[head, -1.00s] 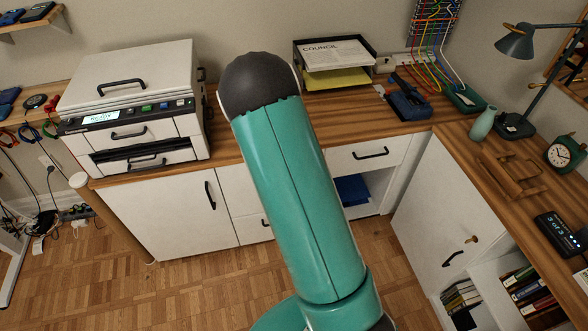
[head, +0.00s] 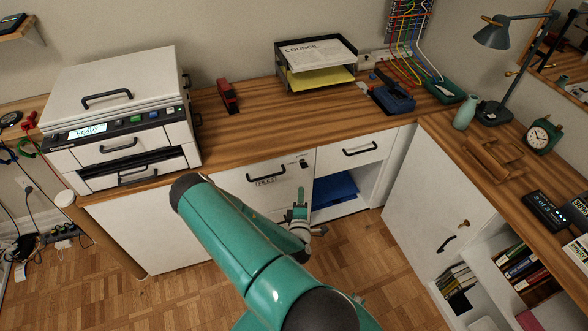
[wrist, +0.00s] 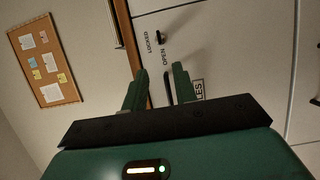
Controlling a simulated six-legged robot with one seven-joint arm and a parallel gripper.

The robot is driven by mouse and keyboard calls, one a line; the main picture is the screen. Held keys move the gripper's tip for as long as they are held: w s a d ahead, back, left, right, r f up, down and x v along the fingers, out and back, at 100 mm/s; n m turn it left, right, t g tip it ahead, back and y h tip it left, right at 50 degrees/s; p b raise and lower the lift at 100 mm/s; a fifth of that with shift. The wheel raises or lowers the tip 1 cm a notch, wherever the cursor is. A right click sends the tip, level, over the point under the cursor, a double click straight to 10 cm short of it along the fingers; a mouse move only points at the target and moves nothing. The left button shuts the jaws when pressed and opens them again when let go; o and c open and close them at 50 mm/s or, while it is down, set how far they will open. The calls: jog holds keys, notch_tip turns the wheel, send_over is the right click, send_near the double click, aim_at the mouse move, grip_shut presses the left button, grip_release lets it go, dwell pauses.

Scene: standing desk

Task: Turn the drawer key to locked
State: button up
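The drawer key (wrist: 160,38) is a small dark key in the white drawer front, near the printed words LOCKED and OPEN in the wrist view. Its exact turn is too small to tell. It also shows in the head view (head: 303,162), at the upper right of the FILES drawer (head: 240,188). My gripper (wrist: 160,76) is open and empty, with its two green fingers apart and pointing at the drawer front, the key lying beyond the tips. In the head view my gripper (head: 300,192) is below the key.
The drawer's black handle (head: 267,172) is left of the key, and in the wrist view part of a handle (wrist: 168,88) shows between my fingers. An open shelf with a blue item (head: 335,188) is to the right. A cabinet door (head: 432,205) stands further right.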

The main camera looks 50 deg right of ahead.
aim_at(304, 165)
jog(key=x, duration=1.3)
jog(key=shift+s+d, duration=0.15)
jog(key=shift+d, duration=0.3)
jog(key=shift+c, duration=0.5)
grip_shut()
